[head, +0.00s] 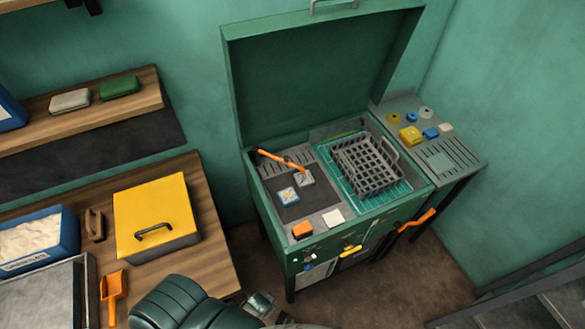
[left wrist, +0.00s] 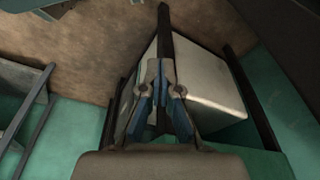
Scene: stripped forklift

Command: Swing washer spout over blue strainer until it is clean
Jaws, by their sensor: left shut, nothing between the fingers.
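The open green parts washer (head: 330,225) stands in the middle of the head view with its lid up. An orange spout (head: 280,160) slants over the left part of its deck, its tip close to a grey-framed square strainer (head: 304,179). A blue-framed square strainer (head: 288,196) lies just in front and to the left, on the dark pad, with pale and yellowish marks on its face. My left gripper (left wrist: 161,66) shows in the left wrist view, shut and empty, away from the spout and strainers. My right gripper is not in view.
A grey wire basket (head: 367,165) sits in the washer's right side. An orange block (head: 302,230) and a white square (head: 333,218) lie on its front rim. A side shelf (head: 440,160) holds small parts. A yellow-lidded box (head: 155,215) stands on the wooden bench at left.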

